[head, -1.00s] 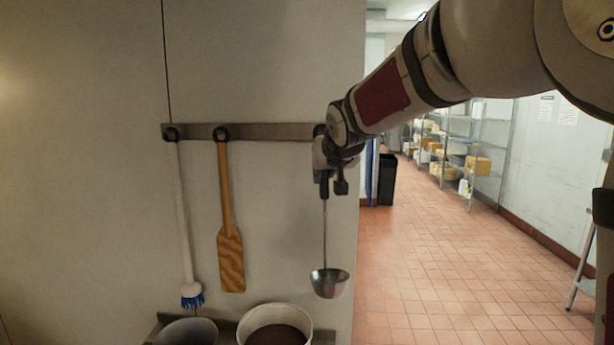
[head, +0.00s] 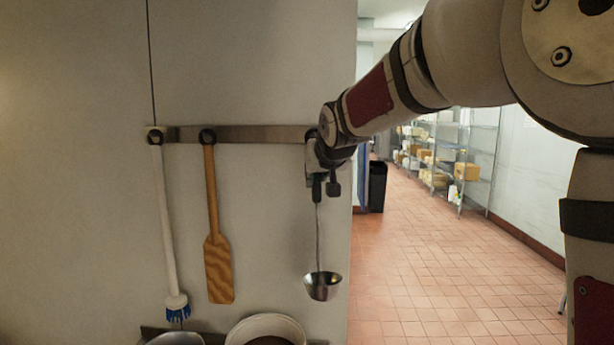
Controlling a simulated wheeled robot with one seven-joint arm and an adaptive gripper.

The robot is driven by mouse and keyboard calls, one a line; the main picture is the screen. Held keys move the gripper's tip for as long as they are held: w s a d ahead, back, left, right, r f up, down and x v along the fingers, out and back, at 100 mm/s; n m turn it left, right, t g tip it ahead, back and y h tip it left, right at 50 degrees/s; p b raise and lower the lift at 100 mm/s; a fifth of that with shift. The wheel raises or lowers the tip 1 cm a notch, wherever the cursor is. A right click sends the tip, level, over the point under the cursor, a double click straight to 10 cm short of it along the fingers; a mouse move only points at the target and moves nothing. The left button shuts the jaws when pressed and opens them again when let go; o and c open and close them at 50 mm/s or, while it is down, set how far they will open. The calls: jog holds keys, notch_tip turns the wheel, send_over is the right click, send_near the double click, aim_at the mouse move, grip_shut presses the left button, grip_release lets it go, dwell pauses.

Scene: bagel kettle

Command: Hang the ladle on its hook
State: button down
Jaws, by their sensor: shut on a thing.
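The steel ladle (head: 322,286) hangs bowl-down from my gripper (head: 325,190), with its thin handle upright. My gripper is shut on the upper end of the handle, just below the right end of the metal hook rail (head: 262,134). The hook at that end is mostly hidden behind my gripper and wrist, so I cannot tell whether the ladle touches it. The ladle's top end is also hidden.
A white brush (head: 169,230) with blue bristles and a wooden paddle (head: 216,250) hang on the rail to the left. A white bucket (head: 238,334) stands below on a shelf. The wall's edge and an open tiled aisle lie to the right.

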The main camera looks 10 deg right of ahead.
dwell(0.4)
jog(key=c, duration=1.4)
grip_release()
jog(key=d+v, duration=0.1)
jog(key=v, duration=1)
jog(key=s+f+g, duration=0.2)
jog(key=s+f, duration=0.4)
jog(key=s, duration=0.4)
jog(key=s+a+f+g, duration=0.1)
jog(key=s+f+g, duration=0.1)
jog(key=s+f, duration=0.4)
jog(key=s+f+g+b, duration=0.1)
jog(key=s+f, duration=0.6)
jog(key=s, duration=0.7)
jog(key=shift+s+a+n+g+y, duration=0.15)
jog(key=shift+a+n+g+y, duration=0.1)
jog(key=shift+n+g+y, duration=0.2)
